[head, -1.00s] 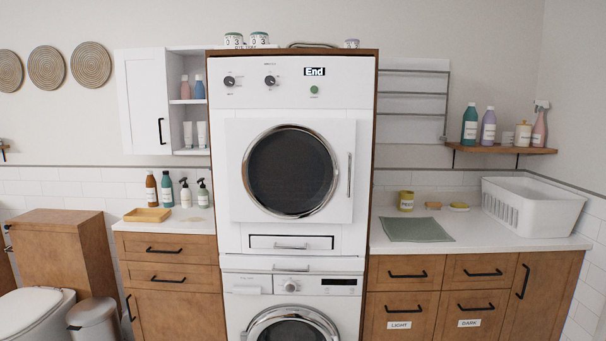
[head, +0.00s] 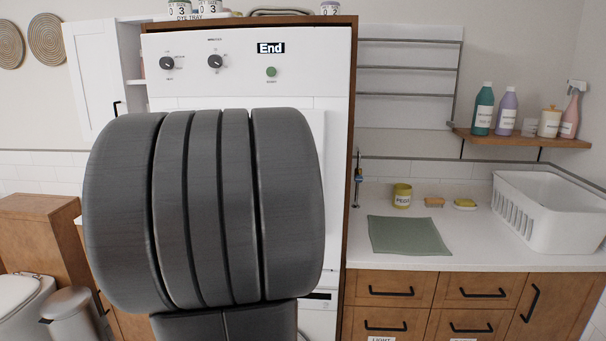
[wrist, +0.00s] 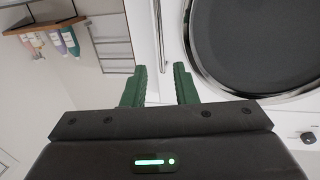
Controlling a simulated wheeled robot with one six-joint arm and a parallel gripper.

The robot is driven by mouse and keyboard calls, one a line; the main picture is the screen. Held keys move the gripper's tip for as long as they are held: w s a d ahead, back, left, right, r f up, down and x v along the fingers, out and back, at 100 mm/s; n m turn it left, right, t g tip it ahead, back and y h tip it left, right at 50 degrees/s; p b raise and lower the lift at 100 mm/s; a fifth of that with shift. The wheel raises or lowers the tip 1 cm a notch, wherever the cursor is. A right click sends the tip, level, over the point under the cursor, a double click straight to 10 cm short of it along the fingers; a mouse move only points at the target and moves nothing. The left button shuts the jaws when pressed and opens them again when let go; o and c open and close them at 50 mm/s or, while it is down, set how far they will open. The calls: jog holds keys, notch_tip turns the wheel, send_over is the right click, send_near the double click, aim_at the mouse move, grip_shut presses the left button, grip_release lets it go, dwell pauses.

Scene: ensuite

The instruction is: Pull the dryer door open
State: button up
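The white dryer (head: 320,60) has an "End" display and stands in a wooden frame. My dark arm covers most of its door in the head view, hiding the window and handle. In the wrist view, which is upside down, the dryer door's round dark window (wrist: 265,40) with its chrome ring is at the upper right. The door's slim vertical handle (wrist: 159,30) is at the top middle, beside the ring. My gripper (wrist: 158,87) has two green fingers spread apart with nothing between them. The handle lines up with the gap, beyond the fingertips. The door looks shut.
To the right are a white counter with a grey-green cloth (head: 408,236), a yellow jar (head: 402,196) and a white basket (head: 545,212). A wooden shelf (head: 520,138) with bottles hangs above. Several tins stand on top of the dryer housing.

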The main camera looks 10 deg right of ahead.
jog(key=p+x, duration=0.1)
jog(key=x, duration=1.2)
jog(key=shift+w+d, duration=0.15)
grip_shut()
